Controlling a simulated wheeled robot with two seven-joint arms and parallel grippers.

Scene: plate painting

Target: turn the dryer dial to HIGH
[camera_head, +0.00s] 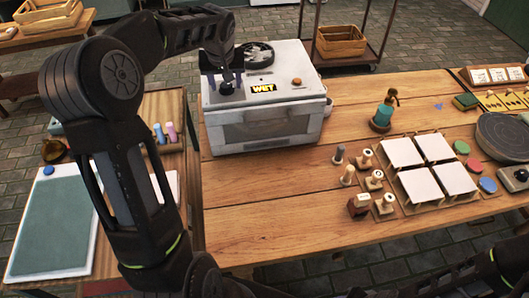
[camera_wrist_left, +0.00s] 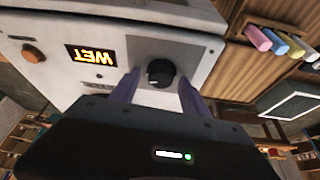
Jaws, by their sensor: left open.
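The dryer (camera_head: 265,125) is a white box at the back left of the wooden table. A lit display (camera_head: 263,88) on its top reads WET; it also shows upside down in the left wrist view (camera_wrist_left: 91,56). The black dial (camera_wrist_left: 160,72) sits on a grey panel beside the display. My left gripper (camera_head: 226,84) is over the dial in the head view. In the left wrist view its two purple fingers (camera_wrist_left: 160,88) are open, one on each side of the dial. I cannot tell whether they touch it. The dial's setting is not readable.
An orange button (camera_head: 296,82) and a black round vent (camera_head: 258,55) are on the dryer's top. White tiles (camera_head: 403,152), several stamps (camera_head: 374,180) and a teal pump bottle (camera_head: 383,114) stand to the right. The table's front middle is clear.

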